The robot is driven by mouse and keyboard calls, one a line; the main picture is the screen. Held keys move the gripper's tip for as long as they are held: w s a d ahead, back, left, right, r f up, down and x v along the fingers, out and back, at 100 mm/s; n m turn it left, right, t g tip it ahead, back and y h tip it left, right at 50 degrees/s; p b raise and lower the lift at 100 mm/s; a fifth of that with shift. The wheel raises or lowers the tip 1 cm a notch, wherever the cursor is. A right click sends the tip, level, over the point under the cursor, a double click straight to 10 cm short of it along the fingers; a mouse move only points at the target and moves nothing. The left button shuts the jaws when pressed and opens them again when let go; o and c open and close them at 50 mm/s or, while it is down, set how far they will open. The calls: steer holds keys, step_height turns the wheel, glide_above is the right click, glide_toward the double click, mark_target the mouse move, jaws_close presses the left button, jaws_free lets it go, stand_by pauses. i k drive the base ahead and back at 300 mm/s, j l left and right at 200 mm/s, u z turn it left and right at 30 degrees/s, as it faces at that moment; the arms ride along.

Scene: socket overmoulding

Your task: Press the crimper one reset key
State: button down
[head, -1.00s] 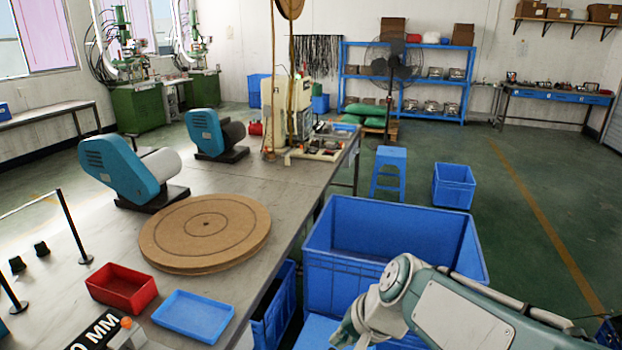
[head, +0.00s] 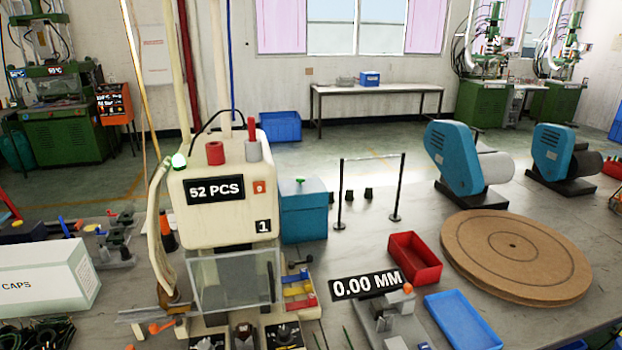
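The cream crimper (head: 222,190) marked "1" stands on the table left of centre in the head view. Its dark counter display (head: 214,190) reads "52 PCS". A small orange key (head: 260,187) sits on its front, just right of the display and above the "1" label (head: 263,226). I take this to be the reset key; its marking is too small to read. A clear guard (head: 232,280) covers the crimper's lower front. My gripper and arm are not in view.
A white box marked "CAPS" (head: 45,280) stands left of the crimper. To the right are a "0.00 MM" gauge display (head: 367,284), a red tray (head: 414,257), a blue tray (head: 462,320) and a round brown board (head: 515,257). A teal box (head: 303,210) stands behind.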

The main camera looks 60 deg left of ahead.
mark_target(259, 187)
steer(key=u, duration=2.75)
